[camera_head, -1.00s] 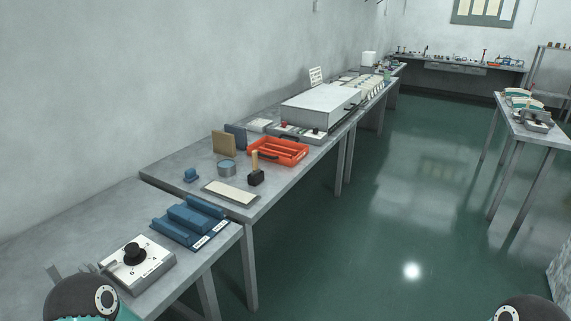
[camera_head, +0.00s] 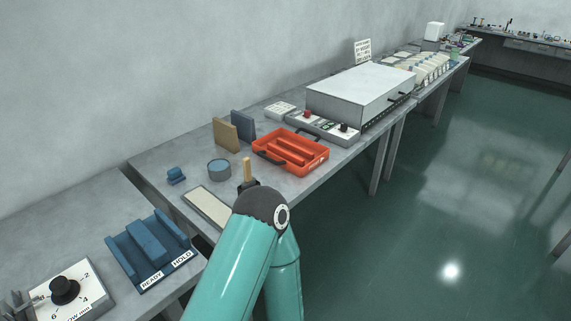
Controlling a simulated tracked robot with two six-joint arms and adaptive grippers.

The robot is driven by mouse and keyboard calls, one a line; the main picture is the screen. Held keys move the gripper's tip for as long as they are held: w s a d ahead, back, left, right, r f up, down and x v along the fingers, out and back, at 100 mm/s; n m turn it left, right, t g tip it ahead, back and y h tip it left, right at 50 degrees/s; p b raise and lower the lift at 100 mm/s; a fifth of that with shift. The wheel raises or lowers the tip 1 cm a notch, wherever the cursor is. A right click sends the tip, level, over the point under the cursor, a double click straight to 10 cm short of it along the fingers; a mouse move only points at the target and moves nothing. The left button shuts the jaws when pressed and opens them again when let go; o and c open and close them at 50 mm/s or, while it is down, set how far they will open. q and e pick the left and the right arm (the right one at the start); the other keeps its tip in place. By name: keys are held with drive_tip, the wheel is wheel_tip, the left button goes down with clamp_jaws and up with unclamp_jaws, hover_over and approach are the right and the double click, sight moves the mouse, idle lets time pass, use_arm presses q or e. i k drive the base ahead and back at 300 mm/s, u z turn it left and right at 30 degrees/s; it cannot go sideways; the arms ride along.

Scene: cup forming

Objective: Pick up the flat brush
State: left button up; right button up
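A small tool with an upright wooden handle (camera_head: 247,168) and a dark block-like base stands near the front edge of the middle bench. Its base is partly hidden behind the dark joint of one of my teal arms, and I cannot tell whether it is the flat brush. No other clear brush shows. My arm rises from the bottom centre, bent at that joint, in front of the bench.
An orange tray (camera_head: 318,157), a round blue-grey tin (camera_head: 219,170), a pale flat slab (camera_head: 206,207) and upright boards (camera_head: 226,135) share the bench. A blue READY/HOLD rack (camera_head: 122,262) and a dial box (camera_head: 88,296) stand nearer. Open floor (camera_head: 400,250) lies right.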

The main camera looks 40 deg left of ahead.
sight(250, 181)
drive_tip(key=u, duration=0.35)
drive_tip(key=i, duration=1.15)
drive_tip(key=u, duration=0.8)
drive_tip(key=k, duration=0.75)
drive_tip(key=u, duration=0.25)
drive_tip(key=i, duration=0.85)
drive_tip(key=z, duration=0.05)
